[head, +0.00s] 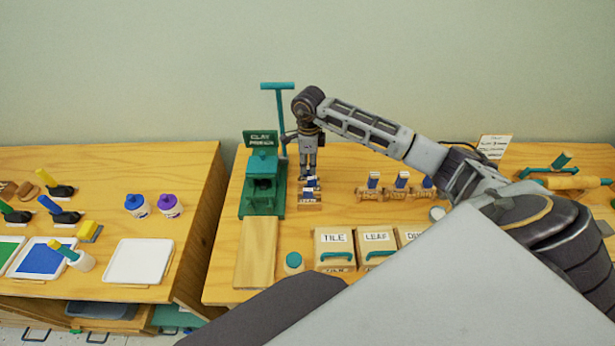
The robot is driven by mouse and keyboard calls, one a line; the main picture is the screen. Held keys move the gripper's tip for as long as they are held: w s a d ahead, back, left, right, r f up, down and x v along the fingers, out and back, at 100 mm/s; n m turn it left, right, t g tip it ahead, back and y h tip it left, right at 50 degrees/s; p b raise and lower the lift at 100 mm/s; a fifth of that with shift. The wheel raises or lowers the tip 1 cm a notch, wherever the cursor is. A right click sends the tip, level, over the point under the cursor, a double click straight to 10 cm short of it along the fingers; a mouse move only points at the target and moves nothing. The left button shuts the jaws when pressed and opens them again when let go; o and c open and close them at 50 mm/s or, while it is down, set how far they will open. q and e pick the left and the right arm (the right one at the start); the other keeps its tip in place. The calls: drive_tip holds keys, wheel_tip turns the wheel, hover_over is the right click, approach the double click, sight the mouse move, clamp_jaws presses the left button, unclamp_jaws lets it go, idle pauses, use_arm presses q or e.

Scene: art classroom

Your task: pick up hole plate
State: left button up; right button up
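My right gripper (308,174) points straight down over a small wooden stand (310,205) beside the green clay machine. A small piece with blue and white parts (312,184) sits on this stand, right at the fingertips. I cannot tell whether the fingers touch it or are shut on it. Similar pieces with blue tops stand in a row of wooden holders (372,195) to the right. The pieces are too small to tell which is the hole plate. My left gripper is not in view.
The green clay machine (263,208) with a tall teal T-handle (278,86) stands just left of my gripper. A wooden board (257,252) lies before it. Boxes marked TILE (335,250) and LEAF (376,249) stand in front. The left table (110,170) holds paint things.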

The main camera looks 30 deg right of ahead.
sight(308, 168)
wheel_tip(308, 168, down, 4)
drive_tip(key=shift+w+a+r+p, duration=0.1)
drive_tip(key=shift+w+r+p, duration=0.1)
drive_tip(key=shift+p, duration=0.15)
drive_tip(key=shift+f, duration=0.55)
drive_tip(key=shift+c, duration=0.3)
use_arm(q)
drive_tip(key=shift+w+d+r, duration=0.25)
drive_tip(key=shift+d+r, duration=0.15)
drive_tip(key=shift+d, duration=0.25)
use_arm(e)
clamp_jaws()
